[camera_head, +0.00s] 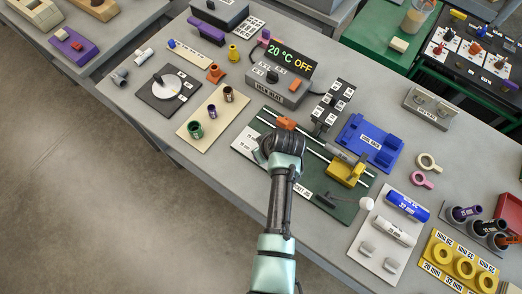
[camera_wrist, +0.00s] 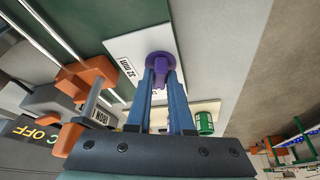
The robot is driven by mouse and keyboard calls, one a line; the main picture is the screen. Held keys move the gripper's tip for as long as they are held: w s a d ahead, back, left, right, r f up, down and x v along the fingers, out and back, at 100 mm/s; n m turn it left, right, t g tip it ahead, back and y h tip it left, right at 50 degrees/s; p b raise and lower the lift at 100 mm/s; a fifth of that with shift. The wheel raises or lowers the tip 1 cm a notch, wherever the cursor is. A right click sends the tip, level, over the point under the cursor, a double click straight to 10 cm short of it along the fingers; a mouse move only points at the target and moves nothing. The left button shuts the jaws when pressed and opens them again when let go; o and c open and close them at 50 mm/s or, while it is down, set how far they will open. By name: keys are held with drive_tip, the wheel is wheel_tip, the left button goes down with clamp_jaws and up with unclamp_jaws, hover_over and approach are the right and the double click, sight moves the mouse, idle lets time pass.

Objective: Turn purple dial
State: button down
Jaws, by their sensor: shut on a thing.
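In the wrist view, the purple dial (camera_wrist: 159,62) is a round purple piece at a white plate (camera_wrist: 128,68) that carries a mm label. My gripper (camera_wrist: 160,76) has its blue fingers shut on the purple dial. The fingertips hide part of it. In the head view, my dark wrist (camera_head: 279,146) is over the left end of the green board and hides the dial and the fingertips. The white plate (camera_head: 246,142) shows just left of my wrist there.
The green board carries rails, an orange clamp (camera_head: 286,123) and a yellow block (camera_head: 346,174). A heater box (camera_head: 283,84) reading 20 °C OFF stands behind. A beige board with fittings (camera_head: 212,111) lies left. A white tray with pipes (camera_head: 390,232) lies right.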

drive_tip(key=shift+w+d+n+g+y+b, duration=0.1)
drive_tip(key=shift+n+g+y+b, duration=0.3)
drive_tip(key=shift+n, duration=0.65)
drive_tip(key=shift+n+g+y+b, duration=0.15)
drive_tip(key=shift+n+b, duration=0.35)
drive_tip(key=shift+n, duration=0.55)
drive_tip(key=c, duration=0.8)
unclamp_jaws()
drive_tip(key=b+v, duration=0.1)
drive_tip(key=v, duration=1.2)
drive_tip(key=shift+w, duration=0.1)
